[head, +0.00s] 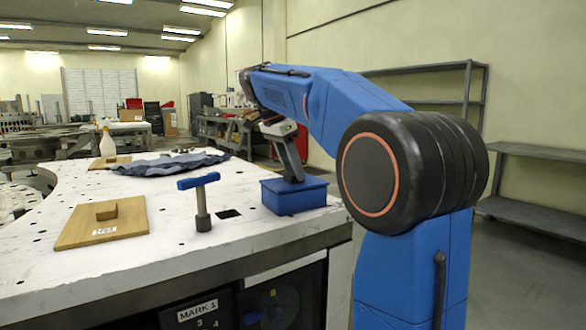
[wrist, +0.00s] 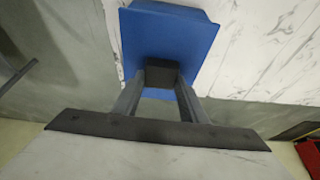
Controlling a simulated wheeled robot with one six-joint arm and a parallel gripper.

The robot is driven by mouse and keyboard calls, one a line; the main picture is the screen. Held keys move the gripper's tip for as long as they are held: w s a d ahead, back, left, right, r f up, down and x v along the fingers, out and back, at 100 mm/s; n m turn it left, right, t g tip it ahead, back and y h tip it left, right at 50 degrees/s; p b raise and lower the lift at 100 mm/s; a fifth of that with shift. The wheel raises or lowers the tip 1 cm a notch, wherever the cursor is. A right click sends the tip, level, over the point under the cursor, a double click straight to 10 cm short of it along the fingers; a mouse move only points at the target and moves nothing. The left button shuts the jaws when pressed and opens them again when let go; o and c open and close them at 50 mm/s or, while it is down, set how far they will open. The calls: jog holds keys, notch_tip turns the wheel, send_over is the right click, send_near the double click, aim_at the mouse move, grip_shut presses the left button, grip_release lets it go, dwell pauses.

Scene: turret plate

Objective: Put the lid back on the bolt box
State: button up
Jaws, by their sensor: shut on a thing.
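The blue bolt box (head: 296,202) stands on the white plate near its right edge. The blue lid (wrist: 170,35) fills the top of the wrist view, and its dark knob (wrist: 163,73) is between my fingers. My gripper (head: 292,178) points down at the box top and is shut on the knob; its fingers also show in the wrist view (wrist: 160,88). In the head view the lid is at the top of the box. I cannot tell whether it is fully seated or slightly above the rim. The box's inside is hidden.
A T-handled tool (head: 203,205) with a blue bar stands left of the box, beside a square hole (head: 229,213). A wooden board with a block (head: 90,235) lies farther left. A crumpled blue cloth (head: 170,163) and a white bottle (head: 107,143) are behind.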

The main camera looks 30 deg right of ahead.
jog(key=shift+f, duration=0.25)
jog(key=o, duration=1.2)
